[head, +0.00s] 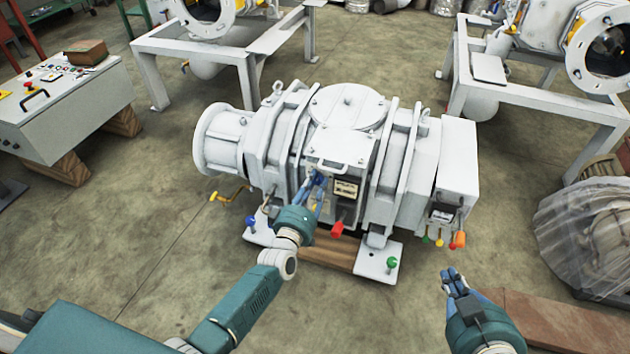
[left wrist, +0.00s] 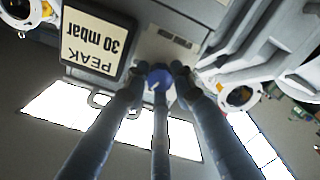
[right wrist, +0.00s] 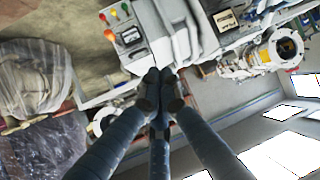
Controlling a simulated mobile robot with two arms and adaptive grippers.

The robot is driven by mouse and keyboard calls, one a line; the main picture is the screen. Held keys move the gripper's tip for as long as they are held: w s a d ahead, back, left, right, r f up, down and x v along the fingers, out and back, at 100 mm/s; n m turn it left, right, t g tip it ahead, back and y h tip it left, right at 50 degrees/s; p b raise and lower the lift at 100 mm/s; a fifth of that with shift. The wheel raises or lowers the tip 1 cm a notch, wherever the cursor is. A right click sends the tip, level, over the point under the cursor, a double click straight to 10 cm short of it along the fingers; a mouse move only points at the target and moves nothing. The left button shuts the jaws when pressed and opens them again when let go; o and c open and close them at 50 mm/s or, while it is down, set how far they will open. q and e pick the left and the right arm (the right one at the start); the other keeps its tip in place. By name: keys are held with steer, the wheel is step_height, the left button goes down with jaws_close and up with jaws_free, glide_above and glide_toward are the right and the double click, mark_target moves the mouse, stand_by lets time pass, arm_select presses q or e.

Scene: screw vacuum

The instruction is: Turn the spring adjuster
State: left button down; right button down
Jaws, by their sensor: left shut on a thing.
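The white vacuum pump (head: 345,110) stands on a wooden base in the middle of the head view. My left gripper (head: 317,182) is at its front, just left of a small label plate. In the left wrist view the spring adjuster, a round blue knob (left wrist: 159,76), sits between the fingers of my left gripper (left wrist: 157,82), which are shut on it. The fingers hide the knob in the head view. My right gripper (head: 454,280) is in front of the pump's right end, apart from it. In the right wrist view its fingertips (right wrist: 163,86) are together and empty.
A red knob (head: 337,229) hangs on the pump's front, right of my left gripper. A "PEAK 30 mbar" plate (left wrist: 91,42) is beside the blue knob. Coloured knobs (head: 440,241) hang at the pump's right end. A plastic-wrapped load (head: 588,240) stands at right.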

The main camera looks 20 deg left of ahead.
arm_select(q)
steer(key=m+p, duration=0.1)
steer(key=m, duration=0.3)
steer(key=shift+m, duration=0.4)
steer(key=m+p, duration=0.1)
steer(key=m, duration=0.5)
steer(key=shift+f+m, duration=0.1)
steer(key=shift+m, duration=1.4)
arm_select(e)
steer(key=s+d+f+g+h, duration=0.1)
steer(key=s+d+f+g, duration=0.1)
steer(key=s, duration=0.4)
steer(key=s+d+f+g, duration=0.2)
steer(key=s+f+g, duration=0.3)
steer(key=s+f, duration=0.1)
steer(key=shift+s+d+f+h, duration=0.3)
steer(key=shift+s+f+h, duration=0.1)
steer(key=shift+s, duration=0.25)
arm_select(q)
steer(key=c, duration=1.4)
jaws_free()
steer(key=shift+c, duration=0.2)
steer(key=shift+s, duration=0.1)
steer(key=s, duration=1.2)
steer(key=shift+a, duration=0.2)
